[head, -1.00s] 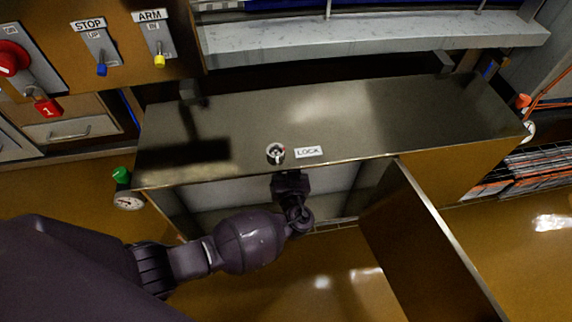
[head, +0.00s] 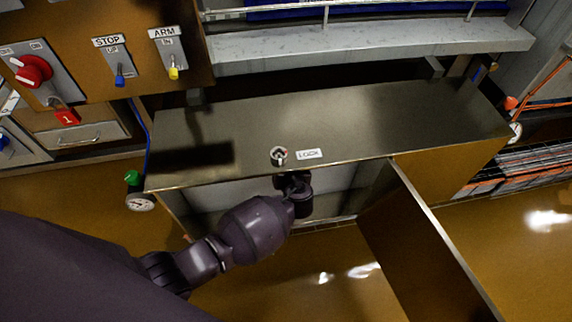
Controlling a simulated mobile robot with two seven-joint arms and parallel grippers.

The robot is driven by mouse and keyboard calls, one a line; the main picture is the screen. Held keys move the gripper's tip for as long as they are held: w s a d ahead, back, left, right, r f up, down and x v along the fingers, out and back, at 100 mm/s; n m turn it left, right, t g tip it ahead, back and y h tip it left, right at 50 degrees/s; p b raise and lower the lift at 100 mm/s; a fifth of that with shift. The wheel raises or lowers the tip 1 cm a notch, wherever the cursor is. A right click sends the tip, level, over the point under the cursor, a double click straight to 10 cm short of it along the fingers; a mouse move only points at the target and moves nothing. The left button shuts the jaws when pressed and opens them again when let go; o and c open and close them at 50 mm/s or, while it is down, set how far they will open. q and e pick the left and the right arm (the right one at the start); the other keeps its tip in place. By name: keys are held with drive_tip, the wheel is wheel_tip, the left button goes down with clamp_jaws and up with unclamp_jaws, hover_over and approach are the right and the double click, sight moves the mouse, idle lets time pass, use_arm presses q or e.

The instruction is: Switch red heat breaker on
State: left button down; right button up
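The red rotary breaker knob (head: 33,72) is on a grey plate at the upper left of the head view. A red tag marked 1 (head: 67,117) hangs at the plate's lower edge. My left arm comes in from the lower left. Its dark end (head: 295,187) reaches under the front edge of the metal cabinet top, well to the right of and below the knob. The fingers are hidden there, so I cannot see whether they are open or hold anything. My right gripper is out of view.
The cabinet (head: 350,120) has a small lock dial (head: 279,156) beside a LOCK label (head: 309,154). Its door (head: 425,240) stands open to the right. STOP (head: 119,78) and ARM (head: 173,70) switches are right of the knob. A gauge with a green cap (head: 133,178) is at the cabinet's left.

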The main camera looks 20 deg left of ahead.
use_arm(q)
drive_tip(key=shift+a+r, duration=0.1)
drive_tip(key=c, duration=1.1)
unclamp_jaws()
